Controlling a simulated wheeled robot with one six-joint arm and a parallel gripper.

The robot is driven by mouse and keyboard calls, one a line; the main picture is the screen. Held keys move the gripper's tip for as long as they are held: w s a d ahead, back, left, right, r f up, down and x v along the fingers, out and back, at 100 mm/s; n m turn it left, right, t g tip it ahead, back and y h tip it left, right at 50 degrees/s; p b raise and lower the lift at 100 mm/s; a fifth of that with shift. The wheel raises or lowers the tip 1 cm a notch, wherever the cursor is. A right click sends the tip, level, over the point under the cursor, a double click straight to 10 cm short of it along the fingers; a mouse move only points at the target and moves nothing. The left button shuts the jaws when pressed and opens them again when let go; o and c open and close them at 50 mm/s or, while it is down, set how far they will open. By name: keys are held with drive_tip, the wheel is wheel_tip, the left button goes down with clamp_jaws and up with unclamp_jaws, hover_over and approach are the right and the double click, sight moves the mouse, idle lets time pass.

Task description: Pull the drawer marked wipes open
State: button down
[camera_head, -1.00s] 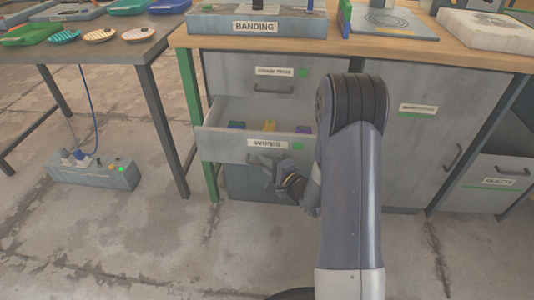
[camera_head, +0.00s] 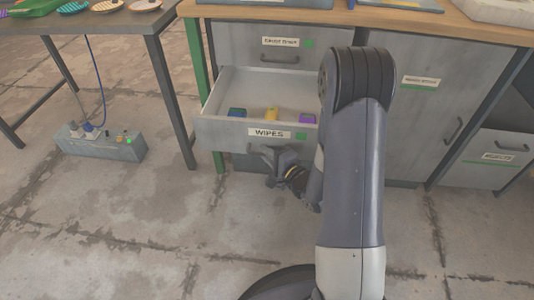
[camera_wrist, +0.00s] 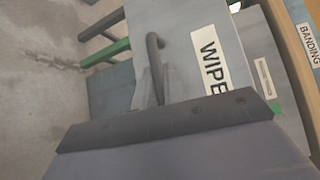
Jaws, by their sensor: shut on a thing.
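The drawer marked wipes (camera_head: 222,132) stands pulled out from the bench cabinet, with its inside showing. A blue, a yellow and a purple item lie in it. Its white label reads WIPES (camera_head: 269,133), with a green square beside it. My gripper (camera_head: 272,155) is at the drawer front just below the label, shut on the drawer's handle. In the wrist view the dark bar handle (camera_wrist: 153,50) runs down to my gripper, beside the WIPES label (camera_wrist: 209,58); the fingers are only partly visible there.
A closed drawer (camera_head: 238,42) is above and a cabinet door (camera_head: 420,120) is to the right. A power strip box (camera_head: 100,143) with a blue cable lies on the floor at left, by a table's legs. The concrete floor in front of the drawer is clear.

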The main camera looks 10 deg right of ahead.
drive_tip(key=c, duration=1.8)
unclamp_jaws()
drive_tip(key=shift+o, duration=0.2)
drive_tip(key=p+v, duration=0.2)
drive_tip(key=v, duration=0.9)
drive_tip(key=shift+w+a, duration=0.1)
drive_tip(key=shift+w, duration=0.1)
drive_tip(key=b+x, duration=0.2)
drive_tip(key=x, duration=0.8)
drive_tip(key=shift+w+a, duration=0.1)
drive_tip(key=shift+w, duration=0.3)
